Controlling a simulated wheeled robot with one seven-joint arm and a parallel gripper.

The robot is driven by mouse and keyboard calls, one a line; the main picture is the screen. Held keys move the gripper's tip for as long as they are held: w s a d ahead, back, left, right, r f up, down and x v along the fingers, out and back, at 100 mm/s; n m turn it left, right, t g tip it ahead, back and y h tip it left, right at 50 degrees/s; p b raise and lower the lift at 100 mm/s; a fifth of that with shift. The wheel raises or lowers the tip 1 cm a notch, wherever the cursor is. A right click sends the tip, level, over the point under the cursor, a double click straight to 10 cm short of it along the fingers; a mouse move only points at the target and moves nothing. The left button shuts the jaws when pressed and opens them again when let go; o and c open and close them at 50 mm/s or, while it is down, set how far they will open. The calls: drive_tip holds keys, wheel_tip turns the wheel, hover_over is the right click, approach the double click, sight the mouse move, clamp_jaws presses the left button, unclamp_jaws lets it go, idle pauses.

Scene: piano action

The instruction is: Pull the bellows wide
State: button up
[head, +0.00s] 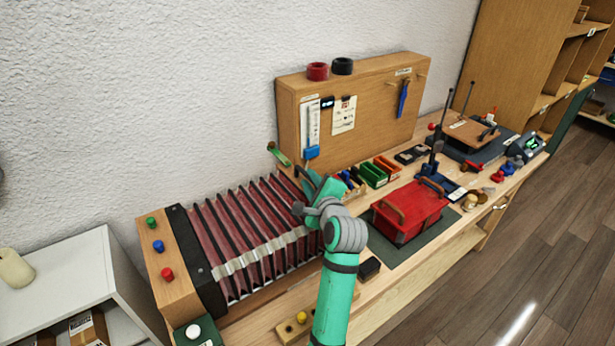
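The bellows (247,237) has dark red pleats with black ribs and a pale band along its front. It lies spread along the bench at the left, with several pleats showing apart. Its left end is a wooden block (165,285) with a black plate and green, blue and red knobs. My teal arm reaches up from the bottom and my gripper (312,192) is at the right end of the bellows. The hand and wrist cover that end, so its handle and any contact cannot be made out. The fingers are too small and overlapped to read.
A red toolbox (410,208) sits on a green mat right of my wrist. A wooden panel (372,120) stands behind, with small coloured bins (373,174) before it. A black block (369,267) lies near the front edge. A white shelf (70,275) stands at the left.

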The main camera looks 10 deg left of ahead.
drive_tip(key=v, duration=0.7)
idle(0.4)
